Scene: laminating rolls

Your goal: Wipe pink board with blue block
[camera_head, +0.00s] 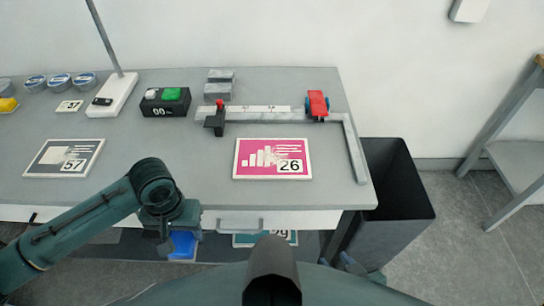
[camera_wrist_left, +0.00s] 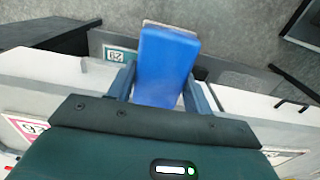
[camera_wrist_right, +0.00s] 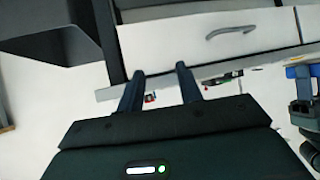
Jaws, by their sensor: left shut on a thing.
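The pink board (camera_head: 244,172), with white bars and the number 26, lies flat on the grey table near its front edge. Part of it shows at the left of the left wrist view (camera_wrist_left: 14,132). My left gripper (camera_head: 178,236) is shut on the blue block (camera_wrist_left: 167,62), holding it in front of the table's front edge, left of the board. The block (camera_head: 183,246) is partly hidden by the gripper in the head view; a pale layer shows at its far end in the left wrist view. My right gripper (camera_wrist_right: 160,88) is open and empty, in front of the table.
A grey board (camera_head: 50,165) marked 57 lies at the left. Behind the pink board are a ruler frame with a red clamp (camera_head: 317,104) and a black box with a green button (camera_head: 172,94). A dark bin (camera_head: 400,225) stands at the right. A drawer (camera_wrist_right: 230,40) is under the tabletop.

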